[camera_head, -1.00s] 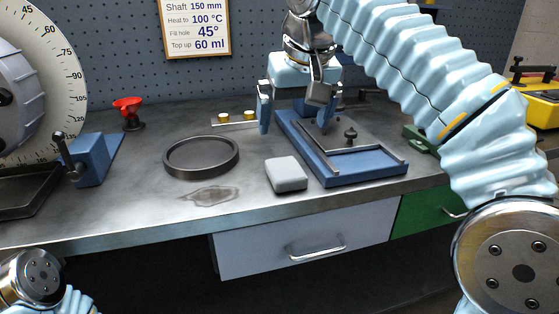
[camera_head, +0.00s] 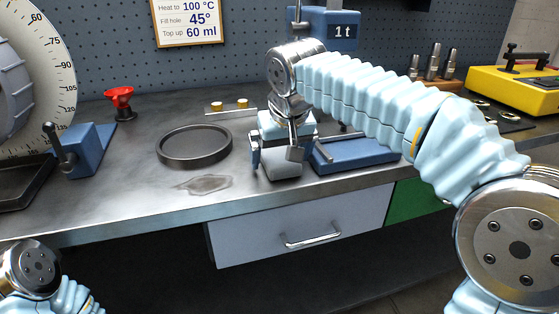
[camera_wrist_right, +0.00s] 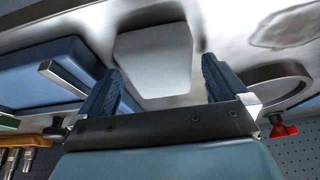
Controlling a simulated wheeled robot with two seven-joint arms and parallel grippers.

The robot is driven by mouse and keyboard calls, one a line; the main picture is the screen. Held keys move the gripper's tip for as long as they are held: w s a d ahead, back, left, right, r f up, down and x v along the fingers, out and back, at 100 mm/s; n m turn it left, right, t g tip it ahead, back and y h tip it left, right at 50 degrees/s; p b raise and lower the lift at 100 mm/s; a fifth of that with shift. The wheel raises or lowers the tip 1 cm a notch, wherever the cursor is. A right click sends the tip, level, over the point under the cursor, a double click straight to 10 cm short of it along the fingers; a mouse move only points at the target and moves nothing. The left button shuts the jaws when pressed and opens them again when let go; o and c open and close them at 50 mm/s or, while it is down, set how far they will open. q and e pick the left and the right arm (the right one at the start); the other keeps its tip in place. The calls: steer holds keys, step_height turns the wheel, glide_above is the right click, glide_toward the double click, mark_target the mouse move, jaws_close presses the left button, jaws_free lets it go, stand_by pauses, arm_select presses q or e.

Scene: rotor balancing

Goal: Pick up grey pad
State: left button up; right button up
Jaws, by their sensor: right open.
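The grey pad (camera_head: 278,169) is a light block with rounded corners, lying on the metal workbench near its front edge. My right gripper (camera_head: 279,163) is over it, pointing down, open, with a finger to each side of the pad in the head view. In the right wrist view the pad (camera_wrist_right: 153,58) shows ahead of and between the two blue fingers of the open gripper (camera_wrist_right: 160,85). I cannot tell whether the fingers touch it. My left gripper is out of view; only part of that arm shows at the lower left.
A dark round tray (camera_head: 195,148) stands left of the pad, with a stain (camera_head: 204,184) in front of it. A blue press base (camera_head: 358,154) is close on the right. A red funnel (camera_head: 119,102) and blue clamp block (camera_head: 84,153) are further left.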

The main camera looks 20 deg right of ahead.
mark_target(278, 153)
steer(key=shift+f, duration=0.25)
stand_by(0.3)
steer(key=c, duration=1)
steer(key=shift+r, duration=0.1)
steer(key=shift+r, duration=0.4)
step_height(278, 153, up, 3)
steer(key=shift+s+r, duration=0.1)
steer(key=s+r+b, duration=0.1)
steer(key=s+r, duration=0.8)
steer(key=s, duration=0.4)
steer(key=shift+s+d+r, duration=0.15)
steer(key=shift+s+d, duration=0.1)
steer(key=shift+s, duration=0.15)
